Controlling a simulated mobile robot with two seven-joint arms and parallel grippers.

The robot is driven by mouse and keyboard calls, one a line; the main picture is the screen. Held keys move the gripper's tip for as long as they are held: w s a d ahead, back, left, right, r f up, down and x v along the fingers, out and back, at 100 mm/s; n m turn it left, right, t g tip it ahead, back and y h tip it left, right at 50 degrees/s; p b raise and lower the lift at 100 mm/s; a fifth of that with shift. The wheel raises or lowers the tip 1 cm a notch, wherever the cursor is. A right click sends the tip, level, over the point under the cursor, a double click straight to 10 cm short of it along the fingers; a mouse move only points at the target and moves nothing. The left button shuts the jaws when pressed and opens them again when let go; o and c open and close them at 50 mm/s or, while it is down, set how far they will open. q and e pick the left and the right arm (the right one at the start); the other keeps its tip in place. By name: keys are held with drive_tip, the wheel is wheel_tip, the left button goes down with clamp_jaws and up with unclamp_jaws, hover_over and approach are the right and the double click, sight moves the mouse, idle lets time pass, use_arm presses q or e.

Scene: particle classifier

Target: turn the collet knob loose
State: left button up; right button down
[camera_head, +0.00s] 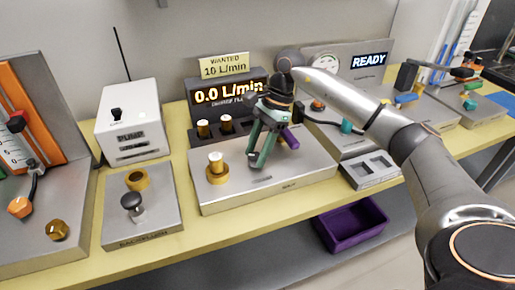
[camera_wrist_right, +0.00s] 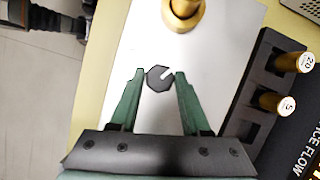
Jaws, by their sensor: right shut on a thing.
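The collet knob (camera_wrist_right: 160,79) is a dark, many-sided knob with a pale pointer mark, on a grey metal base plate (camera_head: 318,168). My right gripper (camera_wrist_right: 160,77) has its green fingers on either side of the knob, shut on it. In the head view the right gripper (camera_head: 263,150) reaches down to the plate and largely hides the knob. A brass fitting (camera_head: 216,172) with a pale top stands left of the gripper; it shows at the top of the right wrist view (camera_wrist_right: 184,12). My left gripper is in neither view.
A dark rack (camera_head: 226,130) with brass pieces and a "0.0 L/min" display (camera_head: 220,95) stands behind the gripper. A pump box (camera_head: 130,125) and a plate with a black knob (camera_head: 132,203) are left. A purple bin (camera_head: 350,224) sits below the yellow bench.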

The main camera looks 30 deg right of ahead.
drive_tip(key=n+g, duration=0.1)
drive_tip(key=n, duration=0.4)
drive_tip(key=shift+w+g+h, duration=0.15)
drive_tip(key=shift+g+h, duration=0.15)
drive_tip(key=shift+g, duration=0.1)
drive_tip(key=shift+n, duration=0.3)
drive_tip(key=shift+c, duration=1.8)
unclamp_jaws()
drive_tip(key=p+v, duration=0.3)
drive_tip(key=v, duration=0.9)
drive_tip(key=shift+w+r, duration=0.2)
drive_tip(key=shift+r, duration=0.05)
drive_tip(key=shift+s+d+f, duration=0.1)
